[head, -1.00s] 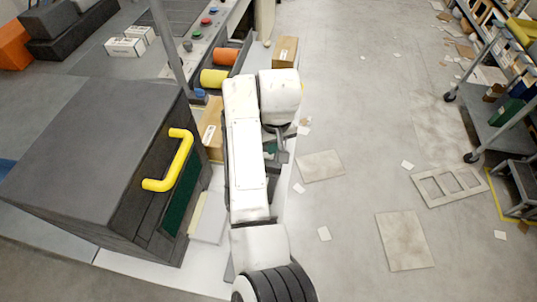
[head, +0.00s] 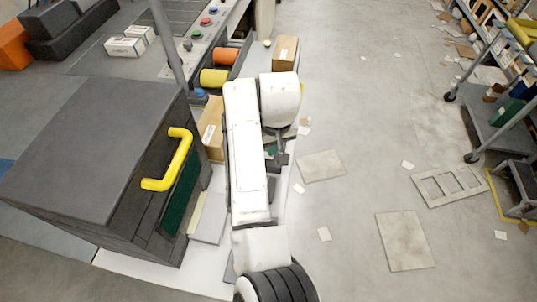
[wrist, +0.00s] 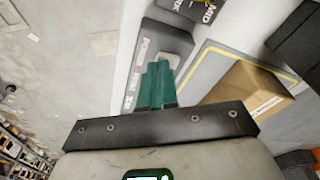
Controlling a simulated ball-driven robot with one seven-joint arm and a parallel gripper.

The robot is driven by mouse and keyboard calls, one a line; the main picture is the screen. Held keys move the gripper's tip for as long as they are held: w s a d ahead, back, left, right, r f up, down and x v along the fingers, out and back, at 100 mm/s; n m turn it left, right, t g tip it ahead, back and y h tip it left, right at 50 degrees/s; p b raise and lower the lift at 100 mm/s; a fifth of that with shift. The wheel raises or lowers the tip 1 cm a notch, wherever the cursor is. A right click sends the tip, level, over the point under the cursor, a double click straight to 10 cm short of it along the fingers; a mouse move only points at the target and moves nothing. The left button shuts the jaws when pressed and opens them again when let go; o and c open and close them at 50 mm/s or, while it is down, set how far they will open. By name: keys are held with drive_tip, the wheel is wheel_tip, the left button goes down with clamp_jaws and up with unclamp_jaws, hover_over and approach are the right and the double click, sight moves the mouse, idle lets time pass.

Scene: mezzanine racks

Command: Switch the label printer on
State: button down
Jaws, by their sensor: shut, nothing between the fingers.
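In the wrist view, my gripper (wrist: 156,72) is shut and empty, its green fingers together. The fingertips are over or against a dark grey panel (wrist: 143,45) with white lettering that seems to include "POWER". A pale patch, perhaps a switch (wrist: 173,60), shows just beside the fingertips; I cannot tell its position or whether they touch. In the head view, my arm mostly hides my gripper (head: 271,149). A large dark grey machine (head: 95,145) with a yellow handle (head: 177,165) stands at left; I cannot tell whether it is the label printer.
Cardboard boxes (head: 285,51) and orange and yellow rolls (head: 214,78) lie beyond my arm. A row of coloured buttons (head: 206,21) is behind them. A post (head: 170,45) rises behind the machine. The floor at right is open, with scattered flat pieces (head: 405,240) and a cart (head: 497,130).

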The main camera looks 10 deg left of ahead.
drive_tip(key=shift+f, duration=0.4)
wheel_tip(320, 180, up, 7)
drive_tip(key=p, duration=0.7)
drive_tip(key=shift+r, duration=0.1)
idle(0.4)
idle(0.3)
